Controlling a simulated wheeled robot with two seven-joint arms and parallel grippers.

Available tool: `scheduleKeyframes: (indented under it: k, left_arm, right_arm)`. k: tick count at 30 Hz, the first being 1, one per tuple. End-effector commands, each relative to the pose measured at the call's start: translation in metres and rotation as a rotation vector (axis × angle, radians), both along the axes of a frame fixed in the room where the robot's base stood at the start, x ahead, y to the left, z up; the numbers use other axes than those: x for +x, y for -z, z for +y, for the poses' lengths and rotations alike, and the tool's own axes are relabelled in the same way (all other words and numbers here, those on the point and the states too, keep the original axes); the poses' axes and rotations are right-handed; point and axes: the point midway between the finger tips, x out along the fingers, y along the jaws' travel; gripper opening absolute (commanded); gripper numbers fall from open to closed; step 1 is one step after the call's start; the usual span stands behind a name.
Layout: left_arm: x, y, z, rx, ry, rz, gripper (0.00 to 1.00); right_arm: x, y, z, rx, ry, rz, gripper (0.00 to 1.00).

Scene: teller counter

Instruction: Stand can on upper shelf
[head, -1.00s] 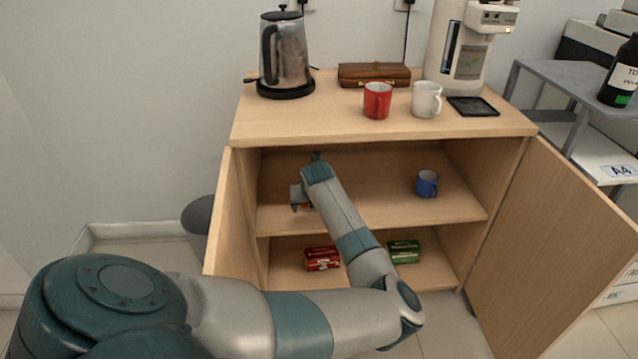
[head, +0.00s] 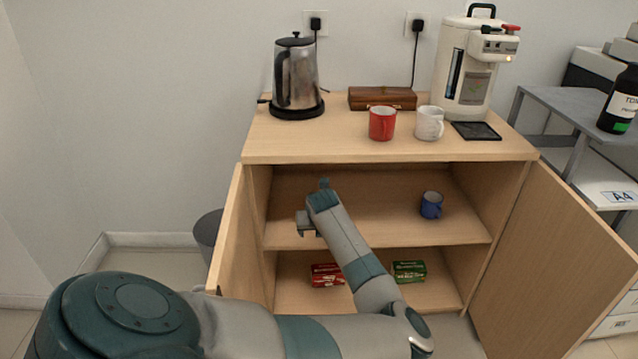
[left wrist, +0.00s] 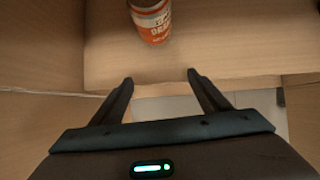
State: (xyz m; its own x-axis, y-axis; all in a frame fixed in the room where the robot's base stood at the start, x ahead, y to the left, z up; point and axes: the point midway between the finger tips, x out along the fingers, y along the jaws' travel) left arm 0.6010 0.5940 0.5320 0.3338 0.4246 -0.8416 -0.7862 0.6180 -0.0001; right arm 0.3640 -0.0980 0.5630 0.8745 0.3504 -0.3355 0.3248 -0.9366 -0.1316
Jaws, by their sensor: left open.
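An orange and white can (left wrist: 151,22) stands on the upper shelf (left wrist: 215,55) in the left wrist view. It looks upright, and its top is cut off by the picture edge. My left gripper (left wrist: 160,78) is open and empty, with its fingertips apart from the can on the near side. In the head view my left gripper (head: 308,226) is at the left part of the upper shelf, near its front edge. I cannot make out the can there, behind my gripper and arm. My right gripper is not in view.
A red box (head: 326,275) and a green box (head: 409,271) lie on the lower shelf. The open left door (head: 229,235) and right door (head: 560,240) flank the cabinet. The upper shelf's middle is clear.

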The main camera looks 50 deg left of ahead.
Motion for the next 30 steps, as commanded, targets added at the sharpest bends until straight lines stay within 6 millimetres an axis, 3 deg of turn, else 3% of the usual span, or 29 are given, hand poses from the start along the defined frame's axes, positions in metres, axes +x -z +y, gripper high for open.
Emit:
scheduleKeyframes:
  k: [11,17,25,30]
  left_arm:
    - [0.000,0.000,0.000,0.001,0.001,0.002,0.70]
    - [-0.008,-0.004,0.011,0.078,0.063,0.034,0.70]
    - [-0.029,-0.036,0.045,0.475,0.411,0.236,0.70]
    - [-0.029,-0.064,0.037,0.822,0.754,0.445,0.70]
  right_arm:
    - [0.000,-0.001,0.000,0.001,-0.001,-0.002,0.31]
    - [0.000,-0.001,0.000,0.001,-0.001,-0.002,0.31]
    - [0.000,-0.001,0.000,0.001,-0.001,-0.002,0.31]
    - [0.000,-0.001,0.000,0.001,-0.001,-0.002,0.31]
